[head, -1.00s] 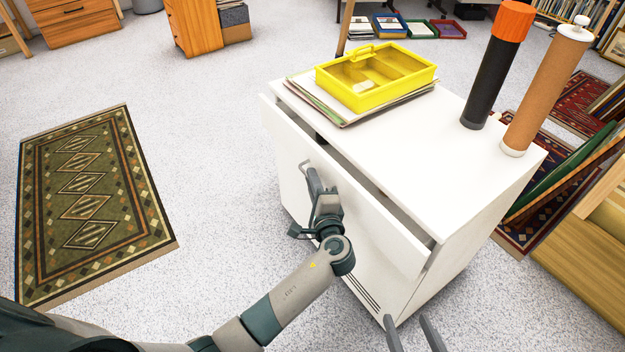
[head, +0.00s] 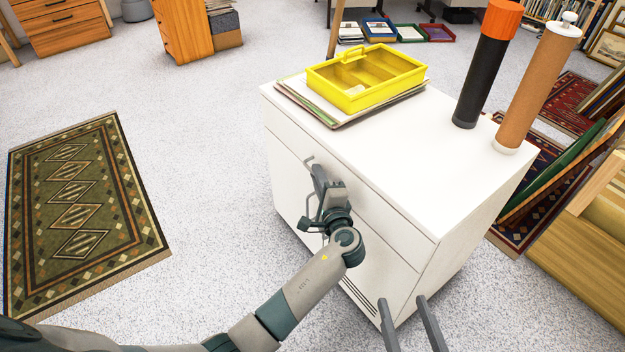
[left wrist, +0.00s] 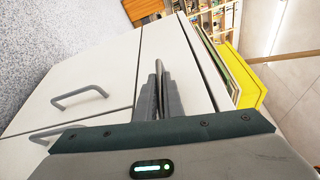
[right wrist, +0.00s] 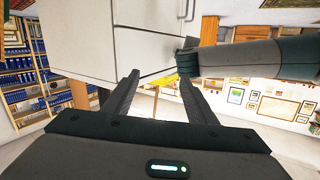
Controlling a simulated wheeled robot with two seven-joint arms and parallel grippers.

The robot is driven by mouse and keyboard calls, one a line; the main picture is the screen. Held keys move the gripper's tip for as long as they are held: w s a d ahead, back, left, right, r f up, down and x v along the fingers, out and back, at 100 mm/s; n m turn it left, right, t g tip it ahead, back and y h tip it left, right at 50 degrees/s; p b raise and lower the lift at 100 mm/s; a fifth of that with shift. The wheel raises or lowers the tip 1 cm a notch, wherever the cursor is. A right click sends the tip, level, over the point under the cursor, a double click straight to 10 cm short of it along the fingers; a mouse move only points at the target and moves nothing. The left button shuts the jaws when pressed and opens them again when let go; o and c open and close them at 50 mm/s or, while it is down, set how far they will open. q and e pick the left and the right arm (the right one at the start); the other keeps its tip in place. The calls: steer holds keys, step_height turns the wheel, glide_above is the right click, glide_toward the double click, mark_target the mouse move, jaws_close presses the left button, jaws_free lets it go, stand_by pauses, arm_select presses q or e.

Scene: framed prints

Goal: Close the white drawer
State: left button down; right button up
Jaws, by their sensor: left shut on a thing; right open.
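The white drawer (head: 385,203) is the top front panel of the white cabinet (head: 455,215). Its front lies flush with the cabinet, with only a thin seam along the top edge. My left gripper (head: 317,172) is shut on the drawer's grey handle (head: 309,160), which is mostly hidden by the fingers. In the left wrist view the fingers (left wrist: 160,72) are together in front of the drawer front (left wrist: 185,55). My right gripper (head: 402,298) is open and empty, low in front of the cabinet's near corner; its spread fingers also show in the right wrist view (right wrist: 160,80).
On the cabinet top are a yellow tray (head: 345,98) on a stack of papers (head: 330,118), a black tube with an orange cap (head: 475,90) and a brown tube (head: 530,95). A patterned rug (head: 75,200) lies at left. Open floor surrounds the cabinet's left side.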

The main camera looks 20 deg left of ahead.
arm_select(q)
steer(key=c, duration=1.9)
jaws_free()
steer(key=shift+w+d, duration=0.2)
steer(key=shift+d, duration=0.05)
arm_select(e)
steer(key=shift+w+d, duration=0.1)
arm_select(q)
steer(key=shift+s, duration=0.2)
arm_select(e)
steer(key=shift+f, duration=0.15)
arm_select(q)
steer(key=shift+s+d, duration=0.1)
steer(key=shift+s, duration=0.05)
steer(key=shift+s+d+p, duration=0.15)
steer(key=shift+s+p, duration=0.1)
steer(key=shift+p, duration=0.05)
steer(key=shift+s+d+r, duration=0.1)
steer(key=shift+s+d, duration=0.1)
steer(key=shift+s, duration=0.15)
steer(key=p+v, duration=0.3)
steer(key=v, duration=1.2)
steer(key=shift+d, duration=0.15)
arm_select(e)
steer(key=s+d+f+g+h, duration=0.2)
steer(key=s+d+f+g, duration=0.2)
steer(key=f, duration=0.6)
steer(key=shift+s+d+g+h, duration=0.25)
steer(key=shift+s+g, duration=0.8)
steer(key=shift+g, duration=0.75)
